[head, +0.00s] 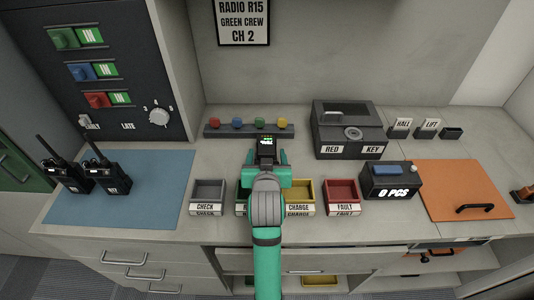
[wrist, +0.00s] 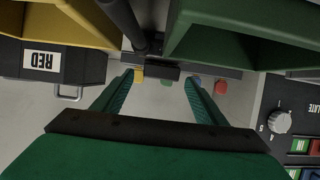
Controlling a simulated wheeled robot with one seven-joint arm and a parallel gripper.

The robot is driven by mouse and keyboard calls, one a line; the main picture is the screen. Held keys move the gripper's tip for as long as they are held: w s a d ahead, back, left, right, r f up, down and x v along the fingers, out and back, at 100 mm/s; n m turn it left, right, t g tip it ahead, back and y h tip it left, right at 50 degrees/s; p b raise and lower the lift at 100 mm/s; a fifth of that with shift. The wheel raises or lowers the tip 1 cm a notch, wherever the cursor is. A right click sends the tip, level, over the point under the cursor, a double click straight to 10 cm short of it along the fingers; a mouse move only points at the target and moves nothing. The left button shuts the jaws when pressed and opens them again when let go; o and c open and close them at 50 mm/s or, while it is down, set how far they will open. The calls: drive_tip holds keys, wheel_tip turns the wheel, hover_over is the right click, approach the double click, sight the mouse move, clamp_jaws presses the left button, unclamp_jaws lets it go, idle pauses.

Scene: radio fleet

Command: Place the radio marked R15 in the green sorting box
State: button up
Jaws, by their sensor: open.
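My gripper (head: 266,160) is over the box row, its fingers open and pointing away from me; they also show in the wrist view (wrist: 160,90). A dark block and rod (wrist: 125,20) show there in the wrist view. The green sorting box (head: 241,190) is mostly hidden by my arm; its wall (wrist: 245,35) fills the upper right of the wrist view. Two black radios, left (head: 75,177) and right (head: 113,181), stand on the blue mat, labels unclear.
A rail with coloured knobs (head: 248,130) is behind. The RED KEY case (head: 347,130) and counter (head: 391,180) stand right. A wall sign reads RADIO R15, GREEN CREW, CH 2.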

sight(266, 150)
drive_tip(key=shift+x, duration=1.65)
drive_tip(key=shift+r, duration=0.1)
drive_tip(key=c, duration=1.6)
